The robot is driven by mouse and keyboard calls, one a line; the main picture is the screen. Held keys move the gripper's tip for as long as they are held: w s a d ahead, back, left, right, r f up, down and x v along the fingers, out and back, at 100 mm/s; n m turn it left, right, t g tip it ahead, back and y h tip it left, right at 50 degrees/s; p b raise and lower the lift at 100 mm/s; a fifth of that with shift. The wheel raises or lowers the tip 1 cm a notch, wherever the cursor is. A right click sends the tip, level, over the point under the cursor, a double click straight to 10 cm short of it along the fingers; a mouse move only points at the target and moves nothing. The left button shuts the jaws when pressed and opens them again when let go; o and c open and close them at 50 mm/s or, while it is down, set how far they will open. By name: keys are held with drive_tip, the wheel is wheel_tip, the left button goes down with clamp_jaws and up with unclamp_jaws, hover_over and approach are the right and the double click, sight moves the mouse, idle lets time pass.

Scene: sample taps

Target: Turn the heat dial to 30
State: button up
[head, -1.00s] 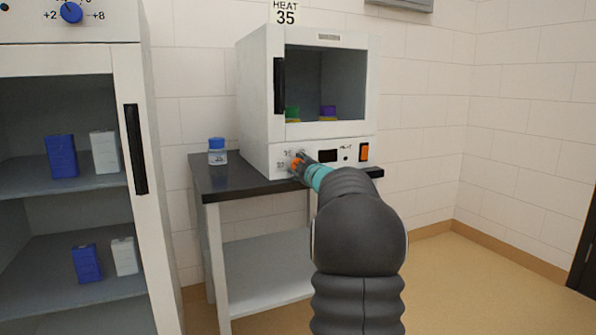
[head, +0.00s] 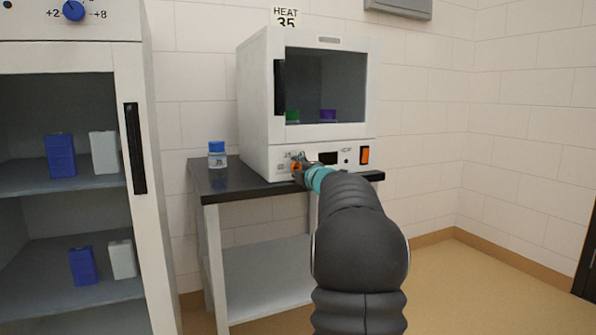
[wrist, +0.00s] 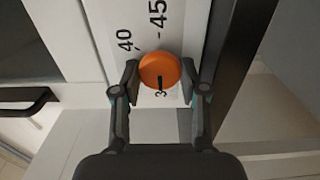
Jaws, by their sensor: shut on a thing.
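The heat dial is a round orange knob (wrist: 158,70) on the lower front panel of the white cabinet (head: 257,100). Printed marks 40 and 45 show beyond it in the wrist view, and a partly covered number starting with 3 shows on the near side. A dark pointer line on the knob faces that near number. My gripper (wrist: 159,72) is shut on the knob, one finger at each side. In the head view my gripper (head: 299,168) hides part of the dial and its scale.
A sign reading HEAT 35 (head: 285,17) stands above the cabinet. An orange switch (head: 365,155) sits right of the dial. The cabinet stands on a dark-topped table (head: 225,184) with a blue-capped jar (head: 217,155).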

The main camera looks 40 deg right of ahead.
idle(0.3)
drive_tip(key=o, duration=1.1)
drive_tip(key=shift+s, duration=0.1)
drive_tip(key=v, duration=1.1)
drive_tip(key=shift+s, duration=0.4)
drive_tip(key=shift+f, duration=0.1)
